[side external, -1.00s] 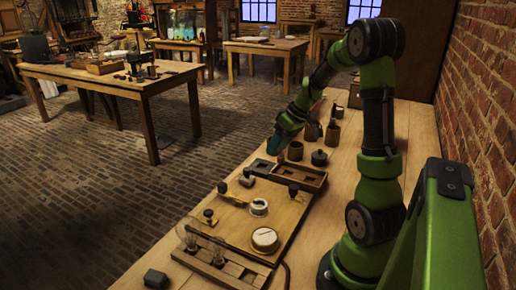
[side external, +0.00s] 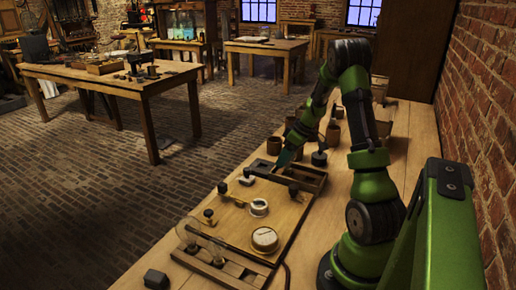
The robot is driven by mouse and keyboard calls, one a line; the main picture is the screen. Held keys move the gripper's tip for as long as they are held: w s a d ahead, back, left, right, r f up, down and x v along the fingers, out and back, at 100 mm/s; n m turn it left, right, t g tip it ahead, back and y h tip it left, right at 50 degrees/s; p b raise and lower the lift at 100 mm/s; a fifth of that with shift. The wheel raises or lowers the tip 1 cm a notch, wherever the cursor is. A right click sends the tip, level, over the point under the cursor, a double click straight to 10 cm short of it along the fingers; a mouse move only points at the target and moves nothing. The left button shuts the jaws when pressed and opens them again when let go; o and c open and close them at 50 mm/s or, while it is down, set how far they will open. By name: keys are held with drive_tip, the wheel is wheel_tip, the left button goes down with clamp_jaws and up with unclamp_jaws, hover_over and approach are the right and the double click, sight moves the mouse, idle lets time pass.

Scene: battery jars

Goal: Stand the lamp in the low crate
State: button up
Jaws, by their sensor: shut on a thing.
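A low wooden crate (side external: 313,189) with dark compartments lies on the bench beyond the instrument board. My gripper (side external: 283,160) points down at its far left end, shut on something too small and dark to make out. Whether that thing touches the crate I cannot tell. Clear glass bulbs (side external: 188,231) show at the front left, by a slotted wooden rack (side external: 232,268). I cannot tell whether the held thing is a lamp.
The instrument board (side external: 235,222) carries a round white dial (side external: 265,239), a smaller meter (side external: 259,207) and dark knobs. A dark lidded jar (side external: 319,158) and brown jars (side external: 333,134) stand close beyond the crate. A dark block (side external: 156,279) lies at the front left.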

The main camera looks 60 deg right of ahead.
drive_tip(key=shift+f, duration=0.6)
drive_tip(key=shift+f, duration=0.15)
drive_tip(key=o, duration=1.2)
drive_tip(key=shift+c, duration=0.2)
